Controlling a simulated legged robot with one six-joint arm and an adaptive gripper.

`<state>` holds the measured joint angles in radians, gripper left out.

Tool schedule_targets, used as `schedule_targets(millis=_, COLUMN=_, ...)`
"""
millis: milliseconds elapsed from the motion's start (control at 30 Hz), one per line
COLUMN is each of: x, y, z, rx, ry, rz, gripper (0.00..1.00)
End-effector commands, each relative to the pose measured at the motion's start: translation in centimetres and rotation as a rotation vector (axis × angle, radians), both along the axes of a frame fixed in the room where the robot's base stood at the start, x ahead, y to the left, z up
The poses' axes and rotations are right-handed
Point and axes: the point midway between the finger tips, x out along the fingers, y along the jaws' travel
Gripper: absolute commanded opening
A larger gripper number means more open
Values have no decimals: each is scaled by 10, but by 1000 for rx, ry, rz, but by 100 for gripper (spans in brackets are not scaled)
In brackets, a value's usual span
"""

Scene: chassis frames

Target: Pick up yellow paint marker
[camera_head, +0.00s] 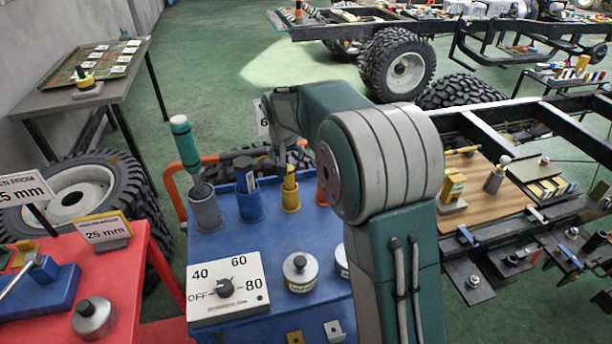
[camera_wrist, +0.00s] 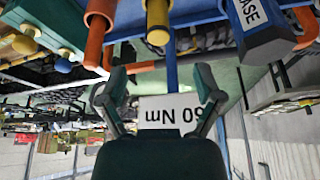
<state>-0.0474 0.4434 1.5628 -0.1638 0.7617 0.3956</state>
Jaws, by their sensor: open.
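The yellow paint marker (camera_head: 289,178) stands upright in a yellow cup (camera_head: 290,200) at the back of the blue table. In the wrist view, which is upside down, the yellow marker (camera_wrist: 157,36) shows at the top centre. My gripper (camera_wrist: 158,76) is open, with nothing between its fingers. The marker lies beyond the fingertips, roughly in line with the gap, and appears apart from them. In the head view my arm reaches over the table, and my gripper (camera_head: 279,155) is small and partly hidden close to the marker.
A blue cup (camera_head: 250,207) with a labelled blue item stands left of the marker. A grey cup (camera_head: 206,212) holds a green-handled tool. An orange item (camera_head: 322,192) stands close on the right, partly behind my arm. A dial panel (camera_head: 228,290) and weights are nearer.

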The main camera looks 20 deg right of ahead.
Motion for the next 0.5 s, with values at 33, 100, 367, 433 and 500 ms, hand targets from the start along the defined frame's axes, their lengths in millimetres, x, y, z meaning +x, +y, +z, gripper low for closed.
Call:
schedule_targets(millis=33, x=7, y=1, z=-7, rx=-1, ry=2, rz=-3, gripper=84)
schedule_targets(millis=100, x=12, y=2, z=-13, rx=1, ry=2, rz=-9, gripper=84)
schedule_targets(millis=367, x=25, y=0, z=-41, rx=1, ry=6, rz=-11, gripper=84)
schedule_targets(millis=433, x=29, y=-2, z=-52, rx=0, ry=7, rz=-12, gripper=84)
schedule_targets(millis=500, x=32, y=-3, z=-61, rx=0, ry=5, rz=-11, gripper=84)
